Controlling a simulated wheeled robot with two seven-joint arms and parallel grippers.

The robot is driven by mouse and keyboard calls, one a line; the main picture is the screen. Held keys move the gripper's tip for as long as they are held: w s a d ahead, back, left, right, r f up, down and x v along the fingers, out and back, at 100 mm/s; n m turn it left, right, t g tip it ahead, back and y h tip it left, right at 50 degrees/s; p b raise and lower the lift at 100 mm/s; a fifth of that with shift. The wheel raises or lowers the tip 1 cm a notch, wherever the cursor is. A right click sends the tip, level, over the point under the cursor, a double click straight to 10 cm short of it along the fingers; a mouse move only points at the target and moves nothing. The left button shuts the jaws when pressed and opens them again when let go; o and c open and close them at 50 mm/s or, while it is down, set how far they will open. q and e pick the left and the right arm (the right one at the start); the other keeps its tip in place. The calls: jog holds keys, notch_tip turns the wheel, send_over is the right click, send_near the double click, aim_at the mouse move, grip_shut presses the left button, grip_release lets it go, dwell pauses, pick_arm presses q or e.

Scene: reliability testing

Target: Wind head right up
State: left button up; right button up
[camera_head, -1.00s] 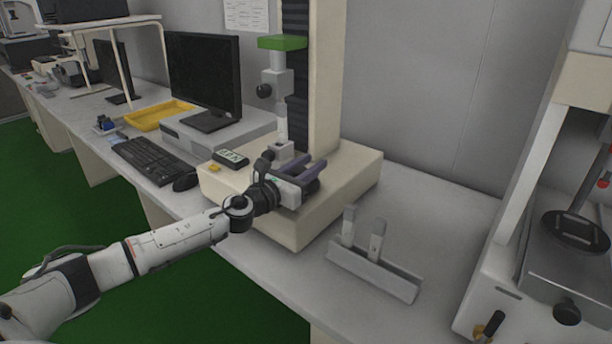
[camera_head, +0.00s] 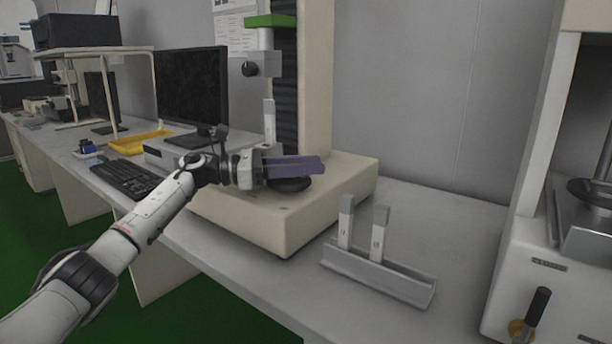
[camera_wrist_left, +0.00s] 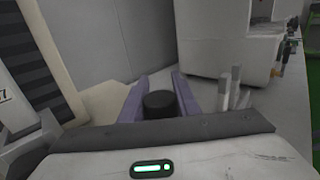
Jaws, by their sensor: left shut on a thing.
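The testing machine has a green-topped crosshead (camera_head: 268,20) on its column, with a grey upper grip (camera_head: 260,65) and a black side knob below it. A light strip (camera_head: 269,118) hangs under that grip. My left gripper (camera_head: 312,166) has purple fingers and lies level over the machine's cream base (camera_head: 325,205). It is shut on a black round piece (camera_head: 290,185), which shows just below the fingers. In the left wrist view, this piece (camera_wrist_left: 160,104) sits between the two fingers. The lower grip is hidden behind my gripper. My right gripper is not in view.
A grey rack (camera_head: 378,275) with two upright metal pieces stands in front of the base. Another machine (camera_head: 535,270) with a black handle stands at right. A monitor (camera_head: 190,95), keyboard (camera_head: 135,178) and yellow tray (camera_head: 140,142) are at left.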

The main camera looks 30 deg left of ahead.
pick_arm(q)
jog(key=shift+s+r+m+g+h, duration=0.1)
jog(key=shift+m+g+h, duration=0.3)
jog(key=shift+g, duration=0.1)
jog(key=o, duration=1)
jog(key=shift+d, duration=0.1)
jog(key=shift+o, duration=0.2)
jog(key=v, duration=1)
jog(key=shift+s, duration=0.15)
